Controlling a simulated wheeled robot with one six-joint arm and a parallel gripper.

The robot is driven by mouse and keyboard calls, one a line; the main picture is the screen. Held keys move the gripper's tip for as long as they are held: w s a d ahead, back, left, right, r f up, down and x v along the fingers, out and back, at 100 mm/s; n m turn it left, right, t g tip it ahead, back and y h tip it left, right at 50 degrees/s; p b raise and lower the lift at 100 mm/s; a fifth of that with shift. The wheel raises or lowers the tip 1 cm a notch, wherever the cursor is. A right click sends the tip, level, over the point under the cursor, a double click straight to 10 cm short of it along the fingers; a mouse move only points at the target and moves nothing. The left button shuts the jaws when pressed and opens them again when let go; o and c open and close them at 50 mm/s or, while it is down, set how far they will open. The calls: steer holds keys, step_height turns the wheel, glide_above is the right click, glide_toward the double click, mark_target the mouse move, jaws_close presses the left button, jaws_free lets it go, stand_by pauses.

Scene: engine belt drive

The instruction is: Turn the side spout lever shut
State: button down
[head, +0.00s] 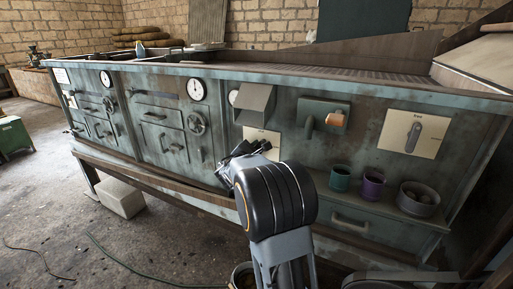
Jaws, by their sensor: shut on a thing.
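My gripper (248,148) is dark and sits at the front of the teal machine, over the left part of a cream plate (272,136). The plate is under a grey hood-shaped box. My gripper is shut on a small lever at this plate. The lever is mostly hidden by the jaws, so its angle cannot be read. A second cream plate on the right bears a grey lever (413,137), which stands nearly upright, tilted slightly right. My gripper is well away from that one.
A teal box with an orange-tipped part (335,118) juts out right of my gripper. A teal cup (340,179), a purple cup (372,184) and a grey pot (418,198) stand on a ledge below. Floor at left is mostly open, with a green hose (125,265).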

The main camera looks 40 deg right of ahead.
steer(key=n+p, duration=0.1)
steer(key=n, duration=0.2)
steer(key=shift+r+n+p, duration=0.1)
steer(key=shift+n+p, duration=0.2)
steer(key=shift+p, duration=0.05)
steer(key=shift+n+p, duration=1.1)
steer(key=shift+n, duration=0.7)
steer(key=shift+f+n, duration=0.2)
steer(key=shift+n, duration=0.1)
steer(key=c, duration=1)
jaws_free()
steer(key=shift+a+r, duration=0.1)
steer(key=p+v, duration=0.1)
steer(key=v, duration=1.2)
steer(key=shift+s+a+p, duration=0.25)
steer(key=shift+p, duration=0.05)
